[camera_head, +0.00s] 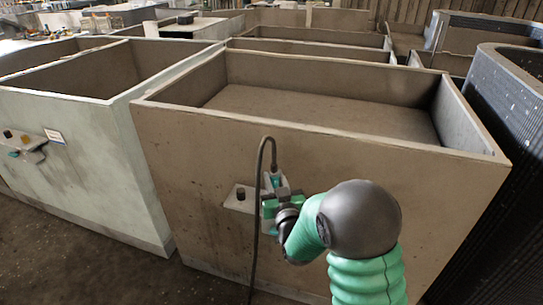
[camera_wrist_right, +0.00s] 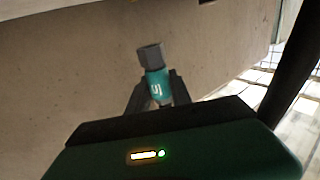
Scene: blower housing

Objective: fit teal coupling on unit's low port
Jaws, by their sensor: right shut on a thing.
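The teal coupling (camera_wrist_right: 157,84) is between the two fingers of my right gripper (camera_wrist_right: 157,92) in the right wrist view. It has a grey, angular end and a white mark on its side. In the head view my right gripper (camera_head: 272,206) is in front of the brown tank's wall, at the right side of the wall unit (camera_head: 236,203). The unit is a pale bracket with a dark knob on top. My gripper hides its right part, and I cannot make out the low port or whether the coupling touches it. My left gripper is not in view.
A black hose (camera_head: 258,190) arches above my right gripper and hangs down in front of the brown tank (camera_head: 190,150). A pale tank (camera_head: 90,160) with a similar unit (camera_head: 25,147) stands at left. Dark ribbed housings (camera_head: 505,120) stand at right. Bare floor lies in front.

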